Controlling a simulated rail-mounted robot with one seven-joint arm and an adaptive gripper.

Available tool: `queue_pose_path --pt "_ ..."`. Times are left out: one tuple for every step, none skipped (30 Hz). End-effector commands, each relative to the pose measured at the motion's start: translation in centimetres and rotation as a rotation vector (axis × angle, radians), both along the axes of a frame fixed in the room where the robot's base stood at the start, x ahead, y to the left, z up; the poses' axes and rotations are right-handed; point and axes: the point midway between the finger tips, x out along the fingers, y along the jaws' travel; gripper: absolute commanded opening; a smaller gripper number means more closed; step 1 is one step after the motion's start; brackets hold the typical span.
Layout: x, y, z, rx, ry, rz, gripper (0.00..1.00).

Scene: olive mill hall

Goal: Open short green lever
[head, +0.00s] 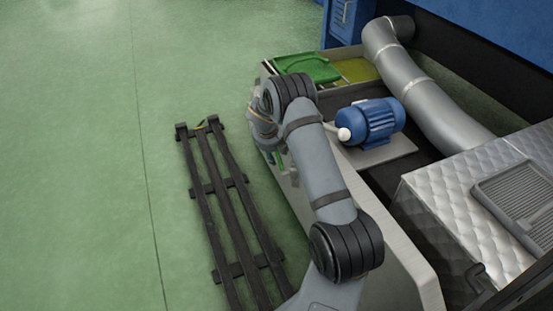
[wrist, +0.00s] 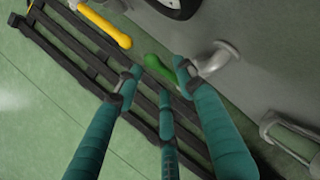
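The short green lever (wrist: 157,67) shows in the wrist view as a small rounded green handle near the grey side wall. My gripper (wrist: 158,78) has three teal fingers spread apart around it. One fingertip is left of the lever, one right, and one just below. The right fingertip covers the lever's right end, so I cannot tell whether it touches. A longer yellow lever (wrist: 108,27) lies to the upper left, outside the fingers. In the head view my arm covers most of the gripper and the levers.
Grey metal pipe fittings (wrist: 216,60) stick out right of the fingers. A dark slatted rack (head: 219,188) lies on the green floor beside the machine's pale side wall (head: 395,245). A blue motor (head: 371,121) sits on top. Open floor spreads to the left.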

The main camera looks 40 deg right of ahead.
Motion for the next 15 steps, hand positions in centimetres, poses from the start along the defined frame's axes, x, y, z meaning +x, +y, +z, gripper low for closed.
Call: queue_pose_path --pt "0.1 -0.3 -1.0 0.000 0.001 -0.001 0.38" --pt "0.3 -0.4 -1.3 -0.001 0.000 -0.001 0.38" --pt "0.4 -0.6 -1.6 -0.001 0.000 -0.001 0.38" --pt "0.4 -0.7 -1.8 -0.001 0.000 -0.001 0.38" --pt "0.5 -0.7 -2.0 0.000 0.000 -0.001 0.38" --pt "0.6 -0.8 -2.1 0.000 -0.001 -0.001 0.38" --pt "0.6 -0.9 -2.2 0.000 0.000 -0.001 0.38" --pt "0.6 -0.9 -2.2 0.000 0.000 -0.001 0.38" --pt "0.6 -0.9 -2.3 0.000 0.000 -0.001 0.38" --pt "0.6 -0.9 -2.3 0.000 0.000 -0.001 0.38" --pt "0.6 -0.9 -2.3 0.000 0.000 -0.001 0.38" --pt "0.6 -0.9 -2.3 0.000 0.000 -0.001 0.38" --pt "0.6 -0.9 -2.3 0.000 0.000 -0.001 0.38" --pt "0.6 -0.9 -2.3 0.000 0.000 -0.001 0.38" --pt "0.6 -0.9 -2.2 0.000 0.000 -0.001 0.38"
